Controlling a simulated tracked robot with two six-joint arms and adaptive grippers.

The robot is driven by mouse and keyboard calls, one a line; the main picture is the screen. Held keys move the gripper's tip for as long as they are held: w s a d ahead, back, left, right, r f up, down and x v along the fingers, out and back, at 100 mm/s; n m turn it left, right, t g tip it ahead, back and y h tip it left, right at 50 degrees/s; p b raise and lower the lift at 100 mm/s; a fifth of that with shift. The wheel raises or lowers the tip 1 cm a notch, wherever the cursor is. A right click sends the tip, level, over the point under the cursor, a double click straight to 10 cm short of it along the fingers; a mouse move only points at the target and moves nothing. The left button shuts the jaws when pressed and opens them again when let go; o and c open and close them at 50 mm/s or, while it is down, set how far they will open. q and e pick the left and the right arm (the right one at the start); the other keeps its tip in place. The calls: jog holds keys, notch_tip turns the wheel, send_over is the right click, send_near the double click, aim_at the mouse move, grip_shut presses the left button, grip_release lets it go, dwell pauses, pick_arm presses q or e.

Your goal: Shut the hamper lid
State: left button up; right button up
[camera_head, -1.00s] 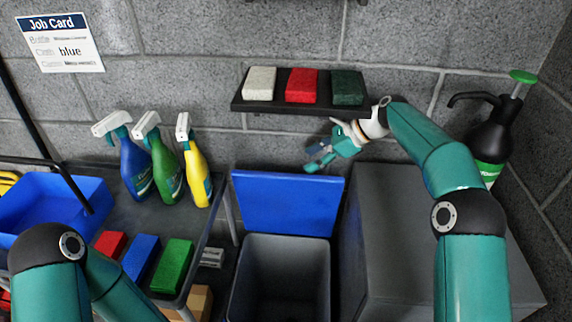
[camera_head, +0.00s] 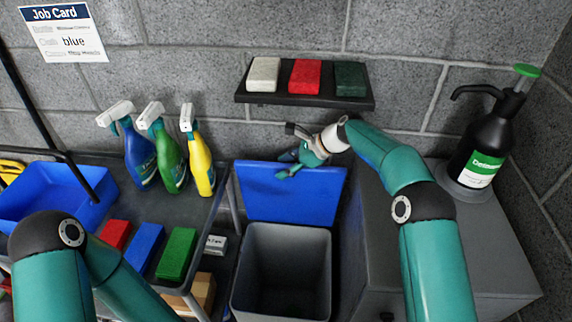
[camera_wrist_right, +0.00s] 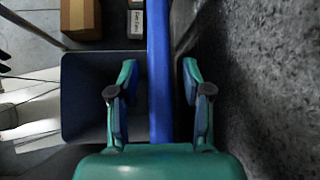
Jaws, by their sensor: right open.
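The grey hamper (camera_head: 300,238) stands open below the wall shelf, and its inside looks empty. Its blue lid (camera_head: 290,200) is raised upright at the back, by the wall. My right gripper (camera_head: 289,163) is at the lid's top edge and is open. In the right wrist view the lid (camera_wrist_right: 161,80) shows edge-on between the two open fingers (camera_wrist_right: 156,92), with a gap to each. The hamper's inside (camera_wrist_right: 85,95) shows to the left there. Only my left arm's links show at the lower left of the head view; its gripper is hidden.
A shelf (camera_head: 303,98) with white, red and dark green pads hangs above the lid. A grey cabinet (camera_head: 440,250) with a black pump bottle (camera_head: 480,140) stands right. A cart (camera_head: 120,215) with spray bottles, pads and a blue tray (camera_head: 50,195) stands left.

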grip_shut()
dwell(0.3)
jog(key=s+a+f+n+t+b, duration=0.1)
jog(key=s+f+b, duration=0.3)
jog(key=s+b, duration=0.5)
jog(key=s+a+f+n+t+b, duration=0.1)
jog(key=s+a+f+t+b, duration=0.1)
jog(key=s+b, duration=0.7)
jog(key=shift+s+a+f+t+b, duration=0.4)
jog(key=shift+f+t+b, duration=0.55)
jog(key=shift+b, duration=3.05)
jog(key=shift+f+g, duration=0.25)
